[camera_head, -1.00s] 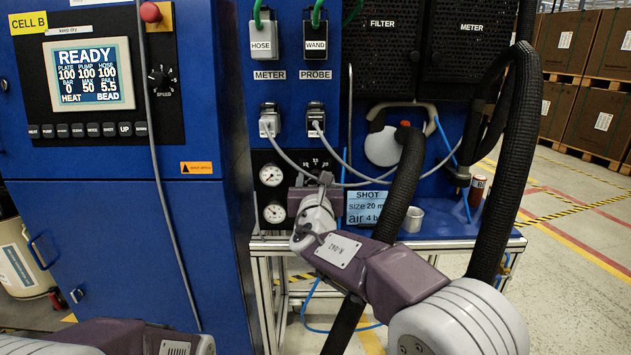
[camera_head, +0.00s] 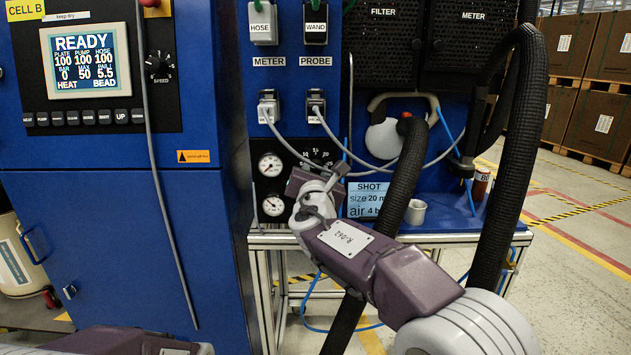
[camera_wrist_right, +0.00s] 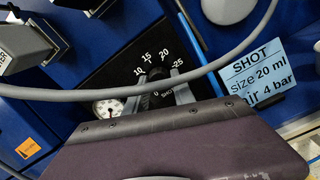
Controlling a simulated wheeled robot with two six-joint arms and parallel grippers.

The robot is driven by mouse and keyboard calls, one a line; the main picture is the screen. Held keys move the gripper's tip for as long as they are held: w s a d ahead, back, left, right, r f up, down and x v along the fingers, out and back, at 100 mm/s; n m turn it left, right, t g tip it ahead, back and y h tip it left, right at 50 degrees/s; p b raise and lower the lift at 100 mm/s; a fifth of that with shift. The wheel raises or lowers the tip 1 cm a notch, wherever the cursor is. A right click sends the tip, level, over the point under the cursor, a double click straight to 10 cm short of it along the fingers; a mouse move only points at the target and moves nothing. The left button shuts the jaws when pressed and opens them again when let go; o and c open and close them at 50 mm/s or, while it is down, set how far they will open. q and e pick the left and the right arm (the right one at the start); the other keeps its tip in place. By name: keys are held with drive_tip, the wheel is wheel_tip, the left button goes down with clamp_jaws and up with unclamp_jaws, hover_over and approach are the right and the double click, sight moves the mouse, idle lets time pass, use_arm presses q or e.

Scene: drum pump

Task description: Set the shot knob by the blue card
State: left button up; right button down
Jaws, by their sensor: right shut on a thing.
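The blue card (camera_head: 369,199) is on the front right of the dial panel and reads SHOT, size 20 ml, air 4 bar; it also shows in the right wrist view (camera_wrist_right: 257,73). The shot knob (camera_wrist_right: 157,76) is black, on a black plate with a scale marked 10, 15, 20, 25. My right gripper (camera_wrist_right: 161,92) is shut on the knob, one finger on each side. In the head view this gripper (camera_head: 327,177) hides the knob. The knob's pointer setting cannot be read clearly. My left arm shows at the bottom left; its fingers are out of view.
A grey cable (camera_wrist_right: 205,69) crosses in front of the shot plate. Two round gauges (camera_head: 271,165) are left of the gripper. A metal cup (camera_head: 415,212) stands on the blue shelf right of the card. A thick black hose (camera_head: 402,170) hangs close to my right arm.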

drive_tip(key=m+b, duration=0.4)
drive_tip(key=m, duration=0.1)
drive_tip(key=shift+f+m, duration=0.15)
drive_tip(key=shift+m, duration=0.25)
drive_tip(key=m+b, duration=0.3)
drive_tip(key=m, duration=0.2)
drive_tip(key=shift+a, duration=0.1)
drive_tip(key=m+b, duration=0.2)
drive_tip(key=m, duration=0.3)
drive_tip(key=shift+m+b, duration=0.4)
drive_tip(key=m, duration=0.2)
drive_tip(key=m+b, duration=0.1)
drive_tip(key=m, duration=0.2)
drive_tip(key=shift+r+m+b, duration=0.25)
drive_tip(key=shift+m+b, duration=0.15)
drive_tip(key=c, duration=1.1)
unclamp_jaws()
drive_tip(key=shift+o, duration=0.2)
